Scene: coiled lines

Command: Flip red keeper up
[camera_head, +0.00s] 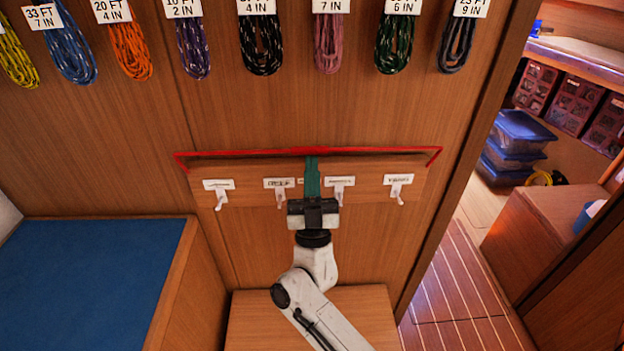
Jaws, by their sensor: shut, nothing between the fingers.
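The red keeper (240,153) is a thin red bar that runs across the top of a wooden hook board (235,169). Its ends bend down at the board's left and right ends. A wider red part sits at its middle. My gripper (312,165) is in front of the middle of the board, with its green fingers shut and pointing up. The fingertips are at the bar's middle in the picture; I cannot tell whether they touch it. The fingers hide a strip of the board.
White hooks (220,195) with labels stick out from the board on both sides of my gripper. Coiled lines (261,42) with length tags hang above. A blue cushion (85,270) lies at the left. A doorway at the right shows stacked blue bins (515,145).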

